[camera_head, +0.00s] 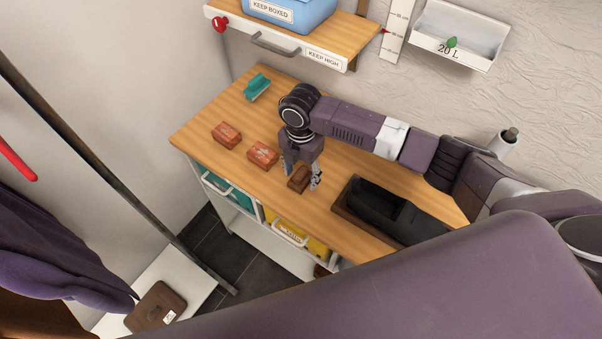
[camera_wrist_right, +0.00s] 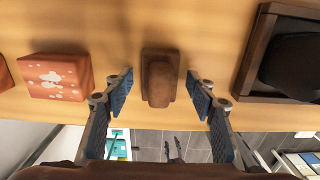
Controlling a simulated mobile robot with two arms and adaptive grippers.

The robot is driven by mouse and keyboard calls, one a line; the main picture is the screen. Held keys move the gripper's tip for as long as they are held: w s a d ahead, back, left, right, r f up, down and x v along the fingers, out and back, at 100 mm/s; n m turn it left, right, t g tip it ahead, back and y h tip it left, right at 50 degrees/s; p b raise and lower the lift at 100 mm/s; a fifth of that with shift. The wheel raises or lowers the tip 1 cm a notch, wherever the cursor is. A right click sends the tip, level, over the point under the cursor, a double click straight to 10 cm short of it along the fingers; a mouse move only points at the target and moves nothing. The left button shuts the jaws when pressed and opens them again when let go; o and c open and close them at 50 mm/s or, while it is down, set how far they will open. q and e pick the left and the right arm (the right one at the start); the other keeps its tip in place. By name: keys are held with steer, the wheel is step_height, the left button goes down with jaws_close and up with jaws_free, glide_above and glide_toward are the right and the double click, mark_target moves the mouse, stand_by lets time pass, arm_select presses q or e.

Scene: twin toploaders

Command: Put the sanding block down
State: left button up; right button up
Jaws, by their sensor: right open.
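The sanding block, a small brown block with a raised grip (camera_head: 298,179), rests on the wooden worktop (camera_head: 215,110) near its front edge. In the right wrist view the block (camera_wrist_right: 160,78) lies flat on the wood. My right gripper (camera_head: 301,174) is over it with its fingers open, one on each side. In the right wrist view the blue pads of the right gripper (camera_wrist_right: 161,92) stand apart from the block, with gaps on both sides. My left gripper is not in view.
Two orange-red blocks (camera_head: 227,135) (camera_head: 262,155) and a teal brush-like thing (camera_head: 257,86) lie to the left. A dark tray (camera_head: 345,211) holding a black item is close on the right. A shelf with a blue box (camera_head: 290,12) hangs above the back.

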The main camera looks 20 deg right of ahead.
mark_target(301, 172)
steer(key=shift+w+r, duration=0.1)
steer(key=shift+r, duration=0.45)
step_height(301, 172, up, 11)
steer(key=b, duration=0.2)
steer(key=shift+s, duration=0.2)
